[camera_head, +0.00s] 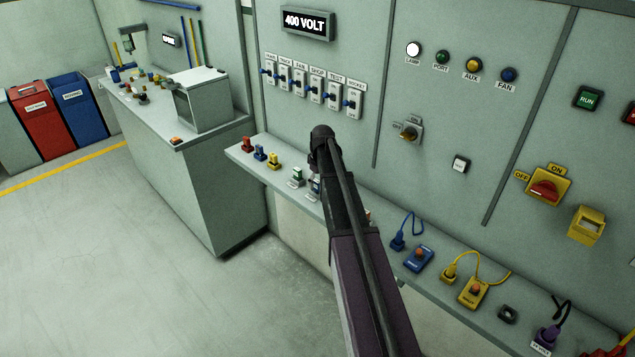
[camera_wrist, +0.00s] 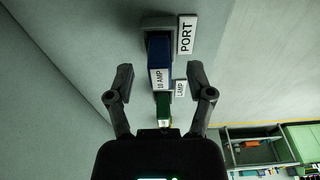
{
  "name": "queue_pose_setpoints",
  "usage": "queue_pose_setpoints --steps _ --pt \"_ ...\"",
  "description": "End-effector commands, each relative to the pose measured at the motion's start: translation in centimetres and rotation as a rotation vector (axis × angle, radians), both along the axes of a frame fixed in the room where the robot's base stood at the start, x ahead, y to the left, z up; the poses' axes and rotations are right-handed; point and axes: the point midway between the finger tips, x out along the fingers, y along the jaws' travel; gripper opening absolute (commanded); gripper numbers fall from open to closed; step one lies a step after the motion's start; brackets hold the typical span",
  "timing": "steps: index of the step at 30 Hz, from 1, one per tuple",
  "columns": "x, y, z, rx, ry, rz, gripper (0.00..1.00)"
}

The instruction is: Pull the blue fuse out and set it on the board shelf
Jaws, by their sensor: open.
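The blue fuse (camera_wrist: 160,72), marked 10 AMP, sits in a dark holder beside a PORT label in the wrist view. My gripper (camera_wrist: 160,84) is open, with one finger on each side of the blue fuse and a gap to both. In the head view my arm covers the gripper's end and I cannot make out this fuse for certain. The board shelf (camera_head: 284,174) runs along the foot of the panel, partly behind my arm.
A green fuse (camera_wrist: 163,108) sits close to the blue one. Small red (camera_head: 248,144), blue (camera_head: 260,153) and yellow (camera_head: 274,160) pieces stand on the shelf's left end. A blue plug (camera_head: 398,243) and yellow box (camera_head: 473,292) are right of my arm.

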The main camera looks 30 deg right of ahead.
Motion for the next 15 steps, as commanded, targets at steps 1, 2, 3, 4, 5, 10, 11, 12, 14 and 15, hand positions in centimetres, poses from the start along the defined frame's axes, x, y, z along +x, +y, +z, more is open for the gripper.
queue_pose_setpoints --steps 1,2,3,4,5,10,11,12,14,15 --pt "0.05 0.02 -0.52 0.0 0.0 0.0 0.69" --pt "0.06 0.03 -0.63 0.0 0.0 0.0 0.69" --pt "0.07 0.04 -0.75 0.0 0.0 0.0 0.69" --pt "0.09 0.04 -0.82 0.0 0.0 0.0 0.69" --pt "0.11 0.05 -0.87 0.0 0.0 0.0 0.69" --pt "0.12 0.08 -1.0 0.0 0.0 0.0 0.69" --pt "0.12 0.08 -1.0 0.0 0.0 0.0 0.69" --pt "0.13 0.08 -0.99 0.0 0.0 0.0 0.69" --pt "0.13 0.08 -0.97 0.0 0.0 0.0 0.69" --pt "0.13 0.08 -0.97 0.0 0.0 0.0 0.69"
